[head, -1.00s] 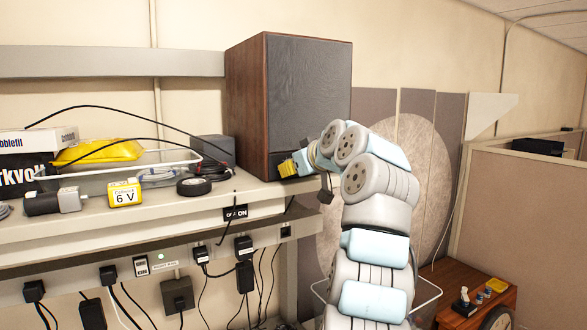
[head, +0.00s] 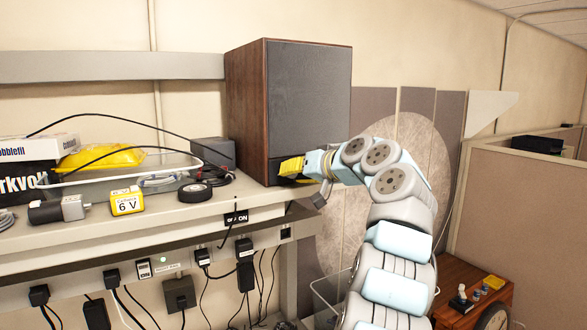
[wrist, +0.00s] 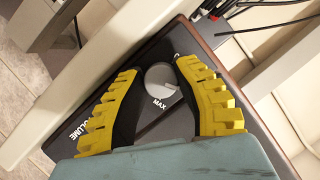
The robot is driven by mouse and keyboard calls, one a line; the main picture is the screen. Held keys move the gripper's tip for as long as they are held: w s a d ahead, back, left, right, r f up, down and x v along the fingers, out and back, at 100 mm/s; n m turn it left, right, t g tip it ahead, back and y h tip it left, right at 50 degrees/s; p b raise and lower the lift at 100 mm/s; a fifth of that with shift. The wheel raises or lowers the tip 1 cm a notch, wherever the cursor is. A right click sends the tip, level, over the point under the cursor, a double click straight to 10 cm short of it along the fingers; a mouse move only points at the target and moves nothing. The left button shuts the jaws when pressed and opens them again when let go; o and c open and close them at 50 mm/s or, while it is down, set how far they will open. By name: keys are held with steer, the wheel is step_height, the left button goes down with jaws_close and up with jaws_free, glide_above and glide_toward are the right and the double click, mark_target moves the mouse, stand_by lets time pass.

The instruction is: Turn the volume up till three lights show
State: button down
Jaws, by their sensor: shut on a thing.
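The wooden speaker (head: 310,100) with a dark front stands at the right end of the shelf. In the wrist view its dark panel (wrist: 150,125) carries a round grey volume knob (wrist: 161,80) with a white pointer mark, between the words VOLUME and MAX. My gripper (wrist: 159,70) has its yellow ribbed fingers on either side of the knob and is shut on it. In the head view my gripper (head: 292,166) is at the speaker's lower front, and it hides the knob there. I cannot make out any indicator lights in either view.
The shelf (head: 165,222) left of the speaker holds a yellow 6 V battery (head: 127,201), a small motor (head: 58,209), a clear tray and loose cables. Plugs and cables hang below. A wooden cabinet (head: 465,285) stands at lower right.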

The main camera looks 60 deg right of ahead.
steer(key=shift+f+m+t, duration=0.1)
steer(key=shift+m+t, duration=0.2)
steer(key=shift+m, duration=0.3)
steer(key=shift+y, duration=0.3)
steer(key=c, duration=0.7)
jaws_free()
steer(key=shift+w, duration=0.1)
steer(key=shift+c, duration=0.2)
